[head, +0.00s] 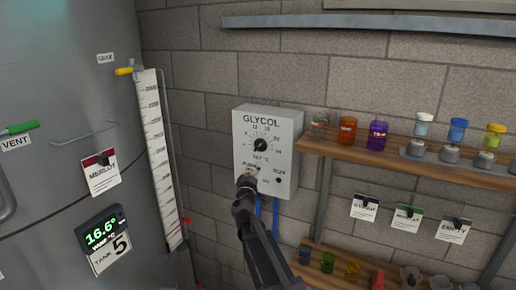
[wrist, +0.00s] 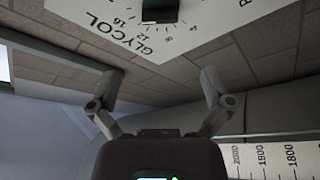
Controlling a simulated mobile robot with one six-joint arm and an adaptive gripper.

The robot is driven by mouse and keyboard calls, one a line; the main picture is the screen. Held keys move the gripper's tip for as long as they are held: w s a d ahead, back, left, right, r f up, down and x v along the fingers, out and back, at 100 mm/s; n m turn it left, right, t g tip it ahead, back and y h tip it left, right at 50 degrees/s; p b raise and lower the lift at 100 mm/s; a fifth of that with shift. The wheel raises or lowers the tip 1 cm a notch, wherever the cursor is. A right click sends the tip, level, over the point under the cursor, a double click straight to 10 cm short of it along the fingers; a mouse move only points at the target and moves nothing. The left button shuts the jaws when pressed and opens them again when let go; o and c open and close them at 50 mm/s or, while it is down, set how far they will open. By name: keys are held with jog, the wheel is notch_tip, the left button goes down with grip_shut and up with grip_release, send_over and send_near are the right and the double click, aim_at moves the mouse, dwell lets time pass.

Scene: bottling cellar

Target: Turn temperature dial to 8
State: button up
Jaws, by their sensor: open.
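The temperature dial (head: 260,145) is a black round knob on the white GLYCOL box (head: 284,150), which is fixed to the block wall. Printed numbers ring the dial; its exact setting is too small to read. In the wrist view the dial (wrist: 160,10) is a dark block at the top edge, partly cut off, with the numbers 8, 12 and 16 beside it. My gripper (head: 252,176) is in front of the lower part of the box, below the dial. In the wrist view my gripper (wrist: 160,85) has its two fingers spread wide, with nothing between them.
A steel tank (head: 60,130) with a level gauge (head: 160,150) stands left of the box. A wooden shelf (head: 400,158) with jars and weights begins right beside the box. A lower shelf (head: 340,262) holds coloured cups. Blue pipes (head: 275,215) run below the box.

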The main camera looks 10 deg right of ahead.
aim_at(258, 148)
jog(key=p+x, duration=0.3)
jog(key=x, duration=1)
jog(key=shift+w+d+r, duration=0.1)
jog(key=shift+w, duration=0.15)
jog(key=c, duration=1)
